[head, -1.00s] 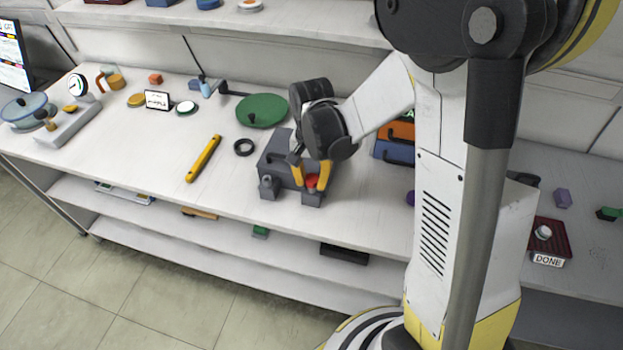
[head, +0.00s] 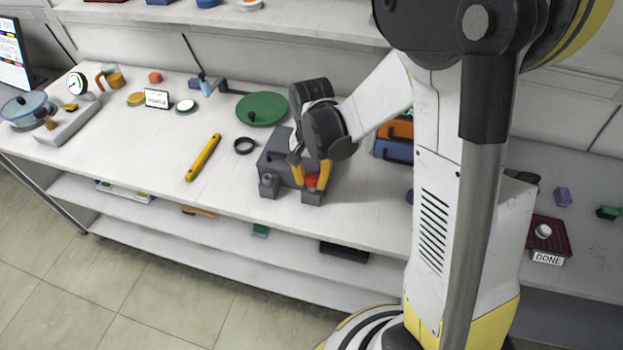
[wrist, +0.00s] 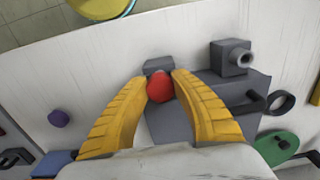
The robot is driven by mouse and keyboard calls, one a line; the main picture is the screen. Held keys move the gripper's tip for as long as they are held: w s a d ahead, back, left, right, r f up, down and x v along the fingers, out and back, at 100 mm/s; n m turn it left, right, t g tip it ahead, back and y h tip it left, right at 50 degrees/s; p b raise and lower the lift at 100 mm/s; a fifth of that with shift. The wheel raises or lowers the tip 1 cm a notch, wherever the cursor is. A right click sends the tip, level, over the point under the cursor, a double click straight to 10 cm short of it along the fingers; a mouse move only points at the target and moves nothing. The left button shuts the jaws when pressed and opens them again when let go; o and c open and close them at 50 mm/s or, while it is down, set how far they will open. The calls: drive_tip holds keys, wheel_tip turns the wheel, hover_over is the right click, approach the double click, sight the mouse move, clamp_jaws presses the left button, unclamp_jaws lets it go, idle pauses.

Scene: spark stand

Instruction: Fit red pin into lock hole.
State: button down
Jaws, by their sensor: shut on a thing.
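The red pin (wrist: 160,88) is between the two yellow fingers of my gripper (wrist: 160,85) in the wrist view, at the grey lock block (wrist: 230,105). In the head view the red pin (head: 311,181) shows between the fingertips of my gripper (head: 310,178), over the right front part of the grey lock block (head: 272,160). The gripper is shut on the pin.
A yellow bar (head: 203,158), a black ring (head: 244,146) and a green disc (head: 262,109) lie left of and behind the block. Orange and blue boxes (head: 394,150) stand to its right behind my arm.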

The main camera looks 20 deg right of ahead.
sight(312, 179)
drive_tip(key=c, duration=1.1)
unclamp_jaws()
drive_tip(key=shift+o, duration=0.2)
wheel_tip(312, 179, up, 12)
drive_tip(key=s+r+n+t+b, duration=0.2)
drive_tip(key=s+n+t, duration=0.5)
drive_tip(key=s, duration=0.5)
drive_tip(key=shift+s+r, duration=0.2)
drive_tip(key=shift+r, duration=0.65)
